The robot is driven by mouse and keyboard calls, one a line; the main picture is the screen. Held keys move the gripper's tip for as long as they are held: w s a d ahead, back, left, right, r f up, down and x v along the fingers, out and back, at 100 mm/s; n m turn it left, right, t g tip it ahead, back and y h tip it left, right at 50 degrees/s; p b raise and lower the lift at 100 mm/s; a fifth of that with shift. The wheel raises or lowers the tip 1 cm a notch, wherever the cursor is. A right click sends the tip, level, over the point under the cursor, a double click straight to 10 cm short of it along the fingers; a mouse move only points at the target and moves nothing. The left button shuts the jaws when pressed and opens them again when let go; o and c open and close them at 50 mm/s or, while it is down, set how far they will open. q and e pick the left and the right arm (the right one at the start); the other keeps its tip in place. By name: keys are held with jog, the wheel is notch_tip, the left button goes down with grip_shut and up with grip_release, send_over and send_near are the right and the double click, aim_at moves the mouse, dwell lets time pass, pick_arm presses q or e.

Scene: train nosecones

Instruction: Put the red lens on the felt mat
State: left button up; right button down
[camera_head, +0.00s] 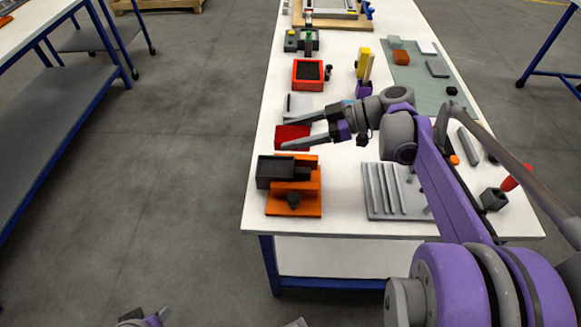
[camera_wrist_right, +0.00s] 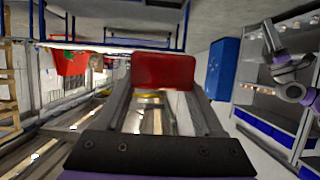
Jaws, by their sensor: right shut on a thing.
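The red lens (camera_head: 291,134) is a flat red piece between the fingers of my right gripper (camera_head: 284,134), over the left side of the white table. In the wrist view the red lens (camera_wrist_right: 165,70) sits at the fingertips, and the gripper (camera_wrist_right: 165,98) is shut on it. A grey-green mat (camera_head: 418,84), which looks like the felt mat, lies at the table's right side, farther back than the gripper. Part of my left gripper (camera_head: 145,318) shows at the bottom edge of the head view; its fingers are not clear.
An orange fixture with a black box (camera_head: 275,170) stands just in front of the gripper. A red tray (camera_head: 308,74) and a purple holder (camera_head: 364,88) stand behind. Several small blocks lie on the mat, with bare areas between. A grey ribbed plate (camera_head: 385,195) lies nearer.

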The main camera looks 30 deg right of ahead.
send_over(294, 167)
notch_tip(294, 167, down, 4)
jog(key=shift+w+f+b, duration=0.1)
jog(key=shift+b, duration=0.2)
notch_tip(294, 167, down, 5)
jog(key=shift+r, duration=0.1)
jog(key=shift+f, duration=0.35)
grip_release()
